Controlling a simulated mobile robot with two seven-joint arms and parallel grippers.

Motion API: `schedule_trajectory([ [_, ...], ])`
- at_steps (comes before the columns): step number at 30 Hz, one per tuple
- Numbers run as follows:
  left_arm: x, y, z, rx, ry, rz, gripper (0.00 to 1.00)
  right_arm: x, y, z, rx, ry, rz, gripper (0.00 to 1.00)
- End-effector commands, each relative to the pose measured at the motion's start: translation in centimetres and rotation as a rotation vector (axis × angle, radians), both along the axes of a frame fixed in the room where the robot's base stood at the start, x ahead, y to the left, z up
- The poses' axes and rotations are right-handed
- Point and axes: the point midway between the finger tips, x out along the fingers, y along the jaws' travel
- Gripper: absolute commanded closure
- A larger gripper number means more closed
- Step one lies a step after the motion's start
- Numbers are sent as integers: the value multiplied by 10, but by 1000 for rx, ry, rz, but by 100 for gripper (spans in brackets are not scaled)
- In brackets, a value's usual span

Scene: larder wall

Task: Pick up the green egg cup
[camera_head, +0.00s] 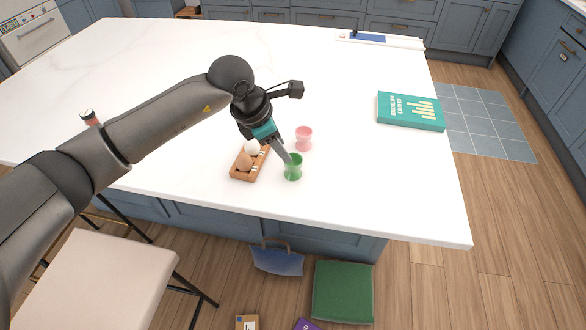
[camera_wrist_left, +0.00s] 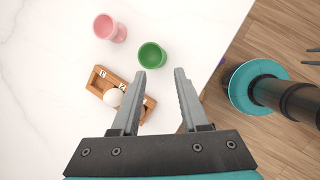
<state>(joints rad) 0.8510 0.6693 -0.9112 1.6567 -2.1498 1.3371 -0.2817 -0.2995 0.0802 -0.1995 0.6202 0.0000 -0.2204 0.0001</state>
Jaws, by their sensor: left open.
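The green egg cup (camera_head: 293,168) stands upright on the white counter, near its front edge. In the left wrist view the green egg cup (camera_wrist_left: 152,55) lies just beyond the fingertips, a little left of the gap between them. My left gripper (camera_head: 287,158) is open and empty, with its fingertips close to the cup's rim in the head view. In the left wrist view both fingers of the left gripper (camera_wrist_left: 160,73) show apart with nothing between their tips. I cannot tell whether a finger touches the cup. My right gripper is not in view.
A pink egg cup (camera_head: 304,138) stands behind the green one. A wooden egg tray (camera_head: 236,177) with eggs is left of it. A teal book (camera_head: 411,111) lies at the right on the counter (camera_head: 380,180). The counter right of the green cup is clear.

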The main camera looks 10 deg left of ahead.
Motion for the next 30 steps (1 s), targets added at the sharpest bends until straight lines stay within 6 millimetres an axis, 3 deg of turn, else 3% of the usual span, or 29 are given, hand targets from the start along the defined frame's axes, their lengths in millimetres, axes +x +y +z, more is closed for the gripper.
schedule_trajectory([
  [3,6,-6,-20,-1,3,0,56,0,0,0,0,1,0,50],
  [13,13,-13,-41,-2,2,-1,56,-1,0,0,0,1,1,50],
  [21,23,-22,-72,-3,1,0,56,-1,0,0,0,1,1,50],
  [30,27,-24,-81,-1,-1,-1,56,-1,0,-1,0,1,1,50],
])
